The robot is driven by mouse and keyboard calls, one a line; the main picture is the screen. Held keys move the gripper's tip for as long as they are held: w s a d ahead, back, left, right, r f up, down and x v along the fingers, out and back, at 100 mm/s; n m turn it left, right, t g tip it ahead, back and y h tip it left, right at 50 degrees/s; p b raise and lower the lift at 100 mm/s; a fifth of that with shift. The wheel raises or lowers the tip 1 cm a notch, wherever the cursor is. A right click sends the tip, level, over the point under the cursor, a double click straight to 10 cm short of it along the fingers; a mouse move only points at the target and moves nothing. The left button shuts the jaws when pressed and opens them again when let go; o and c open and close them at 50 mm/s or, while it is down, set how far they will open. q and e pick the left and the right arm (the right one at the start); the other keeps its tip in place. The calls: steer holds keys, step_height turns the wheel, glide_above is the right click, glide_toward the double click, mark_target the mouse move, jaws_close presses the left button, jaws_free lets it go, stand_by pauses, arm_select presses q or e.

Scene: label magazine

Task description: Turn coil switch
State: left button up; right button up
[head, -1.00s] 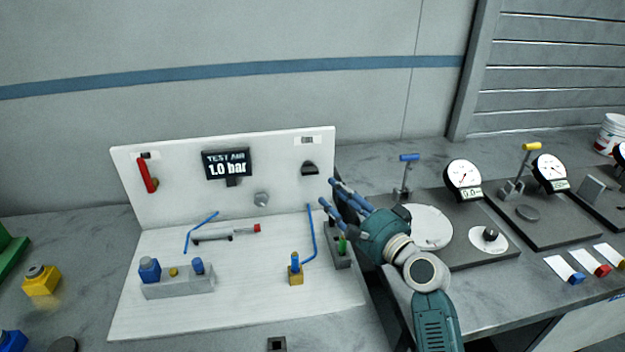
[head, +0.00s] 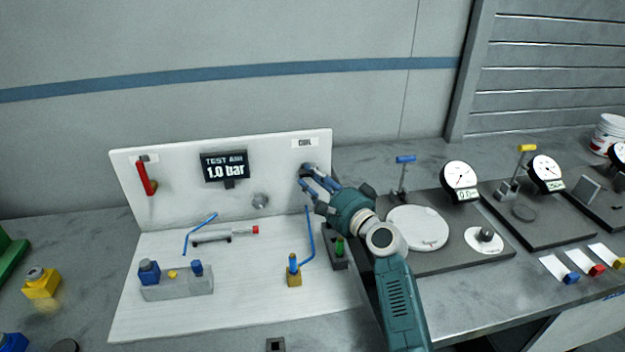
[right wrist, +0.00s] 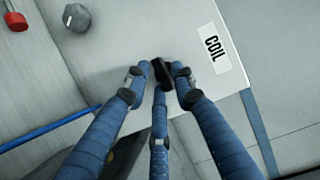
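The coil switch is a black knob (right wrist: 162,73) on the white upright panel (head: 284,150), below a label reading COIL (right wrist: 212,48). In the head view the label (head: 305,143) shows above the knob, which is partly hidden by the fingers. My right gripper (head: 308,183) is at the panel's right end. In the right wrist view its blue fingers (right wrist: 162,80) surround the knob, with tips very close to it. I cannot tell whether they press on it. My left gripper is out of view.
A display (head: 225,166) reads 1.0 bar. A red handle (head: 145,178) and a grey knob (head: 260,200) are also on the panel. A blue bent tube (head: 309,240) and a dark block with a green part (head: 340,247) stand below my gripper. Dial gauges (head: 459,175) stand right.

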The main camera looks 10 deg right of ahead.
jaws_close()
steer(key=shift+r+n+p, duration=0.2)
steer(key=shift+n+p, duration=0.4)
steer(key=shift+p, duration=0.2)
steer(key=shift+r+n+g+h+p, duration=0.1)
steer(key=shift+n+g+h+p, duration=0.6)
steer(key=shift+n+p, duration=1.4)
steer(key=shift+r+n+g+h+p, duration=0.1)
steer(key=shift+n+g+h+p, duration=0.6)
steer(key=shift+p, duration=2.35)
steer(key=shift+n, duration=0.3)
steer(key=shift+f, duration=0.1)
